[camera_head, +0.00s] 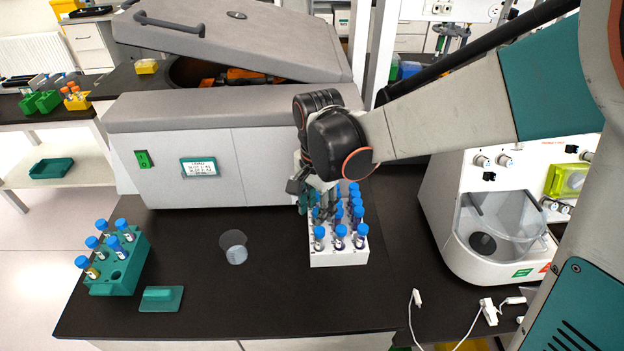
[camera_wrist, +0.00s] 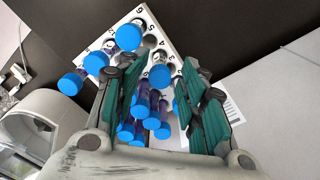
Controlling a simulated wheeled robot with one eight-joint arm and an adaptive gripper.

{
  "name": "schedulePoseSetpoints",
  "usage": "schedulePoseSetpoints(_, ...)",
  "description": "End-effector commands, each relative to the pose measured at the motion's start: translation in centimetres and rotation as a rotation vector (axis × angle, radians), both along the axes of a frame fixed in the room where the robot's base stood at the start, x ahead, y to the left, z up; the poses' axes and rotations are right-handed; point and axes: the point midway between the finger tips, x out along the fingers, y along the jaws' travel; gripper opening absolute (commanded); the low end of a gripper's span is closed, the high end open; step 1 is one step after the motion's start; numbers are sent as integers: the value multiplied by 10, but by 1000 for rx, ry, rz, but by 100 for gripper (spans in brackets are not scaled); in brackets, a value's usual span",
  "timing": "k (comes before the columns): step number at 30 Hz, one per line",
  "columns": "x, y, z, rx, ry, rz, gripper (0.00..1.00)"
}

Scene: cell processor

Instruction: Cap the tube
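A white rack (camera_head: 338,258) with several blue-capped tubes stands on the dark bench in front of the large grey machine. My gripper (camera_head: 318,205) points down over the rack's left back part and hides some of it. In the wrist view the gripper (camera_wrist: 162,80) has its green-padded fingers apart. A blue cap (camera_wrist: 160,76) on a tube lies between the fingertips, with a visible gap to the right finger. More blue caps (camera_wrist: 128,37) show beyond the fingers on the white rack (camera_wrist: 165,42). I cannot make out an uncapped tube.
A green rack (camera_head: 122,277) with several blue-capped tubes stands at the bench's left, with a green block (camera_head: 160,298) near it. A clear beaker (camera_head: 235,252) stands between the racks. The grey machine (camera_head: 190,160) has its lid raised. A white device (camera_head: 480,240) stands right.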

Motion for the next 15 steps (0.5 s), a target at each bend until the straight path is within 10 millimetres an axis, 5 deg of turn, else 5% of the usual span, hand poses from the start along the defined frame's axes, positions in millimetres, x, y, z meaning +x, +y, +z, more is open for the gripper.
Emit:
schedulePoseSetpoints(7, 5, -4, 1, -8, -9, 45, 34)
schedulePoseSetpoints(15, 6, -6, 2, -7, -10, 367, 34)
